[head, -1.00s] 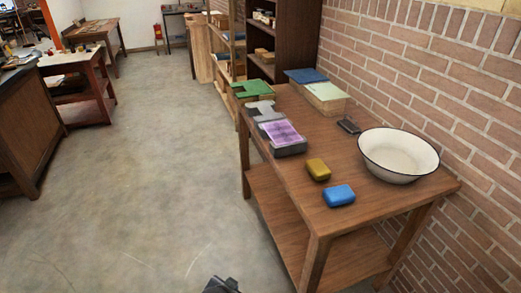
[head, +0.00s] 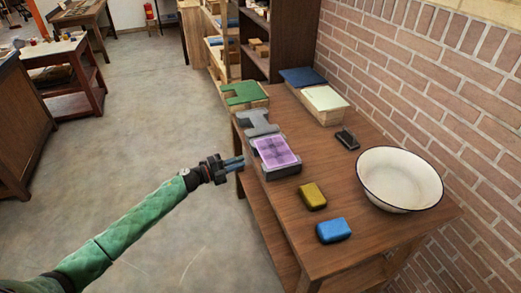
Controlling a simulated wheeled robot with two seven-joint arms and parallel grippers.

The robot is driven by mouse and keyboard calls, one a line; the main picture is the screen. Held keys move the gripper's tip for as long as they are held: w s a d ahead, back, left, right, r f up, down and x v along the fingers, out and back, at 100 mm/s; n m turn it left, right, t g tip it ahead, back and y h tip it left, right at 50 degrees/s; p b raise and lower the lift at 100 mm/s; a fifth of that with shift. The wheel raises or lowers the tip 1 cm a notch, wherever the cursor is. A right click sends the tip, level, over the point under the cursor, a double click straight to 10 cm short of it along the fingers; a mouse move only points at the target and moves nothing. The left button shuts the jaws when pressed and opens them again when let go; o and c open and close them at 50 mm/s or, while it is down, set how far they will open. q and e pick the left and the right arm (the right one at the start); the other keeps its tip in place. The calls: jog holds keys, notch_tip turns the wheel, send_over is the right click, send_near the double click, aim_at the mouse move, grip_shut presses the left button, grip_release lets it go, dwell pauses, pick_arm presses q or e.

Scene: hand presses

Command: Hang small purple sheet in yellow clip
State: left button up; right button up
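The small purple sheet (head: 276,152) lies flat on a grey block (head: 284,173) near the table's left edge. My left gripper (head: 236,163) is just left of the table edge, short of the sheet and apart from it. Its fingers look close together, but whether they are shut is too small to tell. No yellow clip shows in view. My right gripper is not in view.
The wooden table (head: 361,216) holds a mustard block (head: 312,196), a blue block (head: 333,230), a white basin (head: 399,180), a dark small object (head: 347,139), a grey plate (head: 258,123) and a green plate (head: 243,93). A brick wall (head: 440,75) stands right.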

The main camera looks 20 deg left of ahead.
pick_arm(q)
jog(key=a+m+g, duration=0.1)
jog(key=m, duration=0.1)
jog(key=h+p, duration=0.1)
send_near(275, 151)
jog(key=shift+w+d+r+g, duration=0.1)
jog(key=shift+w+d+g, duration=0.4)
jog(key=shift+w, duration=0.3)
jog(key=shift+x, duration=0.9)
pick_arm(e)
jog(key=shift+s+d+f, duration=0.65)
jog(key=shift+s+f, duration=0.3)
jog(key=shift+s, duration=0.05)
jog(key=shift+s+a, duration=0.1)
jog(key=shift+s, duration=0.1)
pick_arm(q)
grip_shut()
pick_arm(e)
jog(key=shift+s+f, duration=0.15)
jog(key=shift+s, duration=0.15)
